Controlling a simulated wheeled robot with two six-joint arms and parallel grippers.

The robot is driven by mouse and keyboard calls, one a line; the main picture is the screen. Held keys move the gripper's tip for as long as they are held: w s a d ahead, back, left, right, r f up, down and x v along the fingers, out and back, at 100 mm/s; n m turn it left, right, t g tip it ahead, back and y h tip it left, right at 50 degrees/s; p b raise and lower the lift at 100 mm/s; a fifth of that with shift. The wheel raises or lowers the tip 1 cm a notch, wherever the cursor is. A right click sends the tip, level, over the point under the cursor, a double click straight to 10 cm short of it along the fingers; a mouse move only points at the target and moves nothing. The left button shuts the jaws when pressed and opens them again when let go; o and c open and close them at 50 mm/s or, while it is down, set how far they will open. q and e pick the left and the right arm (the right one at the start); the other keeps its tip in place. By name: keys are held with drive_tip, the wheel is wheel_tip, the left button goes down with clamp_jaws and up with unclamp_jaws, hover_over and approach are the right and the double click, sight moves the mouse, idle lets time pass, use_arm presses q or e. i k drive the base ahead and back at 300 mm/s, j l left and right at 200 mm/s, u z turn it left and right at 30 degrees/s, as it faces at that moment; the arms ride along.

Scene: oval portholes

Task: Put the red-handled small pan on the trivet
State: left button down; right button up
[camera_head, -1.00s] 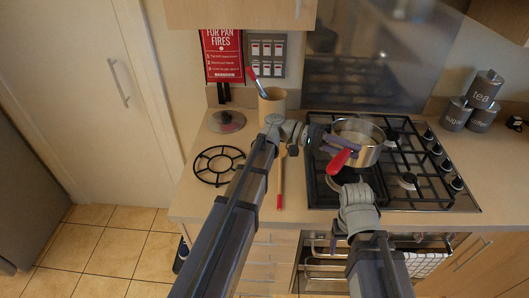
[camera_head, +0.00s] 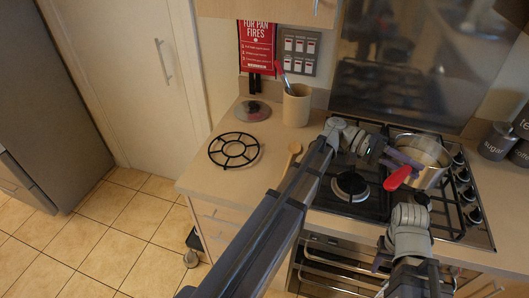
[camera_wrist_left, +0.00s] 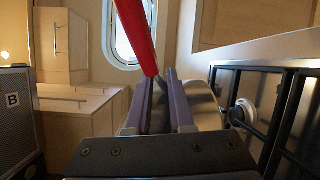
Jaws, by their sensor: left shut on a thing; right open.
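The small pan (camera_head: 424,163) is steel with a red handle (camera_head: 397,178). It shows over the right part of the hob; I cannot tell whether it is lifted clear. My left gripper (camera_head: 402,160) is shut on the pan by its handle. In the left wrist view the red handle (camera_wrist_left: 137,35) rises between the fingers (camera_wrist_left: 160,95), with the steel pan partly hidden behind them. The trivet (camera_head: 234,134) is a black wire ring lying empty on the counter, left of the hob.
The black gas hob (camera_head: 352,209) has raised grates. A beige utensil pot (camera_head: 296,106), a glass lid (camera_head: 253,110) and a wooden spoon (camera_head: 292,153) stand or lie around the trivet. Grey canisters (camera_head: 498,142) are at the right. My left arm crosses the counter's front.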

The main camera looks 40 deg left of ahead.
sight(256, 151)
drive_tip(key=l, duration=0.35)
drive_tip(key=i+l+u, duration=0.1)
drive_tip(key=l, duration=0.25)
drive_tip(key=u, duration=1.15)
